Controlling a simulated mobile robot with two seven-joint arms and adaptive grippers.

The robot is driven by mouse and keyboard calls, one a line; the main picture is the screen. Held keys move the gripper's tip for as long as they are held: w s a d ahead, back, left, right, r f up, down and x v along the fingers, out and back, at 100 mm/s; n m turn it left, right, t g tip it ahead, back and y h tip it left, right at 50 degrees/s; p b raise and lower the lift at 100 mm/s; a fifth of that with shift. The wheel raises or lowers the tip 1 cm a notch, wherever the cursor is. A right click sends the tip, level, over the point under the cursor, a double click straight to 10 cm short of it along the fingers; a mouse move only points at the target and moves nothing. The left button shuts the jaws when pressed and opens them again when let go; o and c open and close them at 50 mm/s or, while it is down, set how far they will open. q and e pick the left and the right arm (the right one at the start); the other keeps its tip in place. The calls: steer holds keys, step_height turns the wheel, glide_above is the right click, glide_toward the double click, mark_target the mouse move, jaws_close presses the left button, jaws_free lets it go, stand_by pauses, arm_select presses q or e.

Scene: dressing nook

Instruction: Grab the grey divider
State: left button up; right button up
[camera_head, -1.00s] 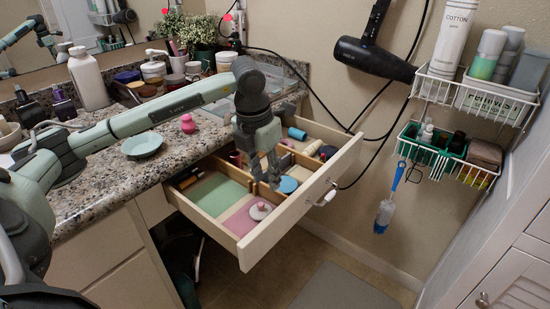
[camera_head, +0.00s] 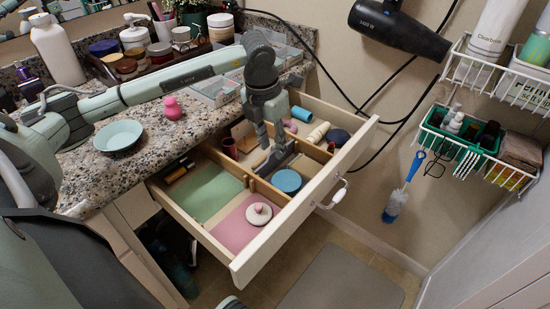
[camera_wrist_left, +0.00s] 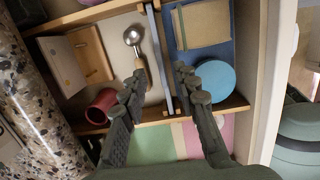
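The grey divider (camera_wrist_left: 158,55) is a thin upright strip in the open drawer (camera_head: 255,248). In the left wrist view it runs lengthwise between a pale compartment and a blue-lined one. My left gripper (camera_head: 272,168) reaches down into the drawer from above. In the left wrist view my left gripper (camera_wrist_left: 158,92) is open, with one finger on each side of the divider and gaps between. In the head view the arm and fingers partly cover the divider. My right gripper is not in view.
A blue round lid (camera_head: 287,180) lies close to the fingers. A metal scoop (camera_wrist_left: 135,40) and a red cup (camera_wrist_left: 101,105) lie on the other side. Wooden partitions and the drawer front (camera_head: 310,200) bound the space. A teal dish (camera_head: 118,135) stands on the counter.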

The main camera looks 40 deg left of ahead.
mark_target(275, 159)
arm_select(q)
steer(key=f, duration=0.3)
steer(key=shift+w+d+f, duration=0.2)
steer(key=shift+w, duration=0.2)
jaws_close()
steer(key=shift+r, duration=0.1)
